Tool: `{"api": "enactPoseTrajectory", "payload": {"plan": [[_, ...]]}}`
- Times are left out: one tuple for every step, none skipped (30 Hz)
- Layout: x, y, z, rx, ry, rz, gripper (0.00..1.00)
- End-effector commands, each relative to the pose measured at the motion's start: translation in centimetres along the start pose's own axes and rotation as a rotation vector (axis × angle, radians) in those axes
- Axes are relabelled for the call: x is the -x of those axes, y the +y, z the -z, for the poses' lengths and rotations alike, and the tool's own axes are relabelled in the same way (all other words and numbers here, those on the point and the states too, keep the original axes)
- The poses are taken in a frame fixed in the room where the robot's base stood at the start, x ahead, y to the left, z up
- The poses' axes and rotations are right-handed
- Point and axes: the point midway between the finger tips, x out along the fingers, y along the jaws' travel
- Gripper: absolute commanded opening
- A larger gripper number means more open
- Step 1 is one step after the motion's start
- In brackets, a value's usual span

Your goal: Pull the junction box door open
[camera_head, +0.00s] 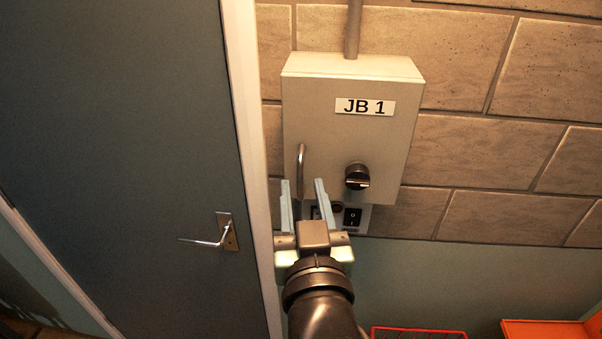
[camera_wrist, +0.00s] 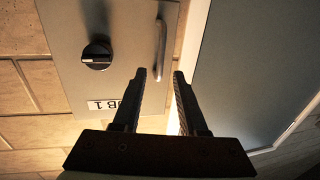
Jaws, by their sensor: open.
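The junction box (camera_head: 322,105) is a beige box on the wall with a "JB 1" label (camera_head: 364,107). Its front door looks shut. A vertical metal bar handle (camera_head: 301,160) is at the door's left side, and a dark round knob (camera_head: 357,176) is to its right. My gripper (camera_head: 303,183) is open, with its fingers pointing up near the handle's lower end. The fingers look empty; whether either touches the handle cannot be told.
A grey room door (camera_head: 110,130) with a lever handle (camera_head: 228,232) and pale frame (camera_head: 245,130) is close to the left. A switch panel (camera_head: 353,217) is below the box. A red basket (camera_head: 418,333) and orange object (camera_head: 545,329) are at bottom right. A conduit (camera_head: 353,30) runs above the box.

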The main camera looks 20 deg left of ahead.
Motion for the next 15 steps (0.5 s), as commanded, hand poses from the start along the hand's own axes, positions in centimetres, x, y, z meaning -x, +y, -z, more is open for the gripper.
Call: {"api": "enactPoseTrajectory", "payload": {"plan": [[-0.9,-0.1,0.3,-0.001,-0.001,0.002,0.42],[-1.3,-0.1,0.3,-0.001,0.0,0.002,0.42],[-1.8,-0.1,0.3,-0.001,0.0,0.002,0.42],[-2.2,-0.1,0.3,-0.001,0.0,0.002,0.42],[-2.5,-0.1,0.2,-0.001,-0.001,0.002,0.42],[-2.8,-0.1,0.2,-0.001,0.0,0.001,0.42],[-3.0,0.0,0.2,-0.001,0.0,0.001,0.42],[-3.2,0.0,0.1,-0.001,0.001,0.001,0.42],[-3.3,0.0,0.1,0.0,0.001,0.001,0.42],[-3.4,0.0,0.1,0.0,0.001,0.0,0.42],[-3.5,0.0,0.1,0.0,0.0,0.0,0.42],[-3.6,0.0,0.0,0.0,0.0,0.0,0.42],[-3.6,0.0,0.0,0.0,0.0,0.0,0.42],[-3.6,0.0,0.0,0.0,0.0,0.0,0.42],[-3.6,0.0,0.0,0.001,0.0,0.0,0.42]]}}
